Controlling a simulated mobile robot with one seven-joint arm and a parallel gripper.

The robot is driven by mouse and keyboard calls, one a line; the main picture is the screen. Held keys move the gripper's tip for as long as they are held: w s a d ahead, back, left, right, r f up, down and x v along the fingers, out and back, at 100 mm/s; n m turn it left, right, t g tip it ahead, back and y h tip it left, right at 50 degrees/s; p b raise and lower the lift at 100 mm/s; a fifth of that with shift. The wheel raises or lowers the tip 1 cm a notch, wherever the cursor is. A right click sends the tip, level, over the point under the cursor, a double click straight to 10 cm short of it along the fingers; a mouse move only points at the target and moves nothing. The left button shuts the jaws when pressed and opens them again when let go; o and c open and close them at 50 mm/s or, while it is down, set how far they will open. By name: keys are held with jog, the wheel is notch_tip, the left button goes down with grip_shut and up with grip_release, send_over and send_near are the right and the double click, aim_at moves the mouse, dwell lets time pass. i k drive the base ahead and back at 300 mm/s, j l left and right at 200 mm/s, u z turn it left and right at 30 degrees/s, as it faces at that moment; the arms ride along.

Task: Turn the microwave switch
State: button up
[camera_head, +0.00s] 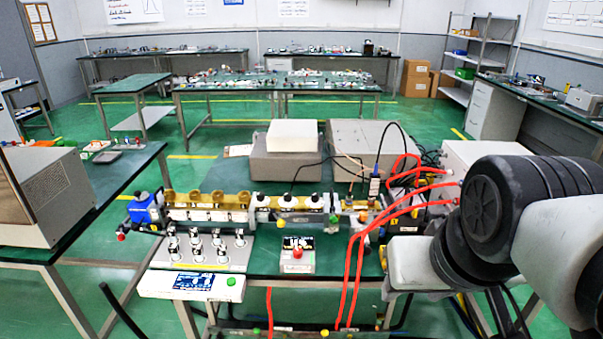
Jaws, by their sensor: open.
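The microwave setup stands on the green bench in the middle of the head view. A small white box (298,264) with a dark display and a red knob (297,252) sits near the bench's front edge. Left of it, a white panel (159,284) has a blue-lit display (193,281) and a green button (231,281). I cannot tell which control is the microwave switch. Behind them runs a row of brass and white waveguide parts (208,199). My arm comes in from the right; my gripper is not in view.
Red cables (349,262) loop down in front of the bench, close to my arm. A white box (468,157) and grey boxes (372,147) stand behind. A side bench at left holds a grey-beige instrument (55,187). Green floor (412,123) is open farther back.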

aim_at(296, 253)
jog(key=u, duration=0.45)
jog(key=i+j+z, duration=0.4)
jog(key=i+j, duration=0.4)
